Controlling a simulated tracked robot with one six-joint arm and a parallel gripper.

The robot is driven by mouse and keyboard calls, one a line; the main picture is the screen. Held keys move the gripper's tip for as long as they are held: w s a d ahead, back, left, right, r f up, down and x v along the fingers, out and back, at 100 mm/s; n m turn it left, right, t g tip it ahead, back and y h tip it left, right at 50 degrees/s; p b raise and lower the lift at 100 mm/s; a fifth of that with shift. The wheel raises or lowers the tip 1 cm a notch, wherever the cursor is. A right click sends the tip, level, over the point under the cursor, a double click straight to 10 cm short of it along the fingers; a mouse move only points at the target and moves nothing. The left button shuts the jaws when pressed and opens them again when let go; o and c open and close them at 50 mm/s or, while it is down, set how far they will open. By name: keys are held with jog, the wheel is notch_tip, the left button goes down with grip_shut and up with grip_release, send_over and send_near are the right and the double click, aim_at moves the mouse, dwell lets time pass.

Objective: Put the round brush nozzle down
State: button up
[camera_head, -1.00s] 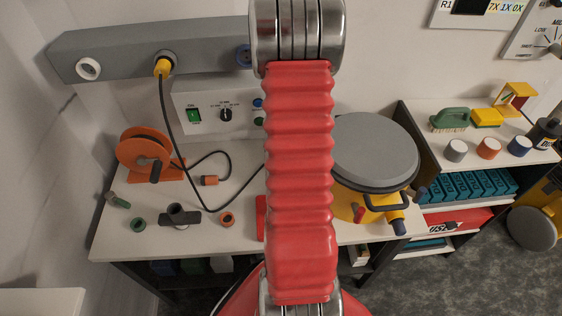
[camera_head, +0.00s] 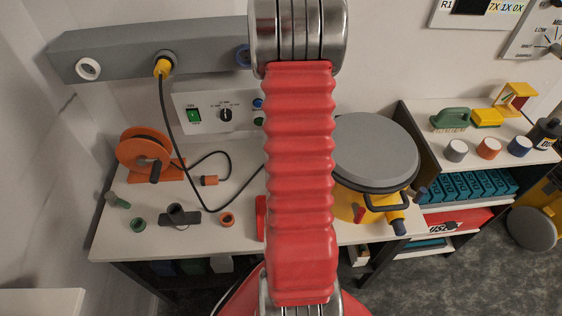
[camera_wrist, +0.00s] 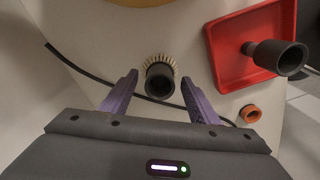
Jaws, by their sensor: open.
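The round brush nozzle (camera_wrist: 160,82), a dark tube with a ring of pale bristles, stands on the pale bench top in the wrist view. My gripper (camera_wrist: 160,79) is open, with one purple finger on each side of the nozzle and a visible gap to it on both sides. In the head view, my red arm hides both the gripper and the nozzle.
A red tray (camera_wrist: 228,64) lies right of the nozzle in the wrist view, with a dark tubular fitting (camera_wrist: 280,57) over it. An orange ring (camera_wrist: 250,113) and a black cable (camera_wrist: 85,75) are nearby. A yellow canister (camera_head: 346,205) stands right of my arm.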

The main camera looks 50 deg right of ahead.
notch_tip(320, 180, up, 11)
dwell(0.4)
jog(key=shift+f, duration=0.1)
dwell(0.6)
jog(key=w+a+r+t+h, duration=0.1)
jog(key=w+a+r, duration=0.1)
jog(key=a+r, duration=0.55)
jog(key=w+a+r+t, duration=0.1)
jog(key=w+a+r, duration=0.25)
jog(key=a, duration=0.75)
jog(key=s+a+r+m+t, duration=0.1)
jog(key=s+a+r, duration=0.2)
jog(key=a, duration=0.6)
jog(key=s+a+r+m+t+y, duration=0.1)
jog(key=s+a+r+t, duration=0.1)
jog(key=s+a, duration=0.3)
jog(key=a+r, duration=0.1)
jog(key=a, duration=0.3)
jog(key=shift+s+a+t, duration=0.3)
jog(key=shift+a, duration=0.1)
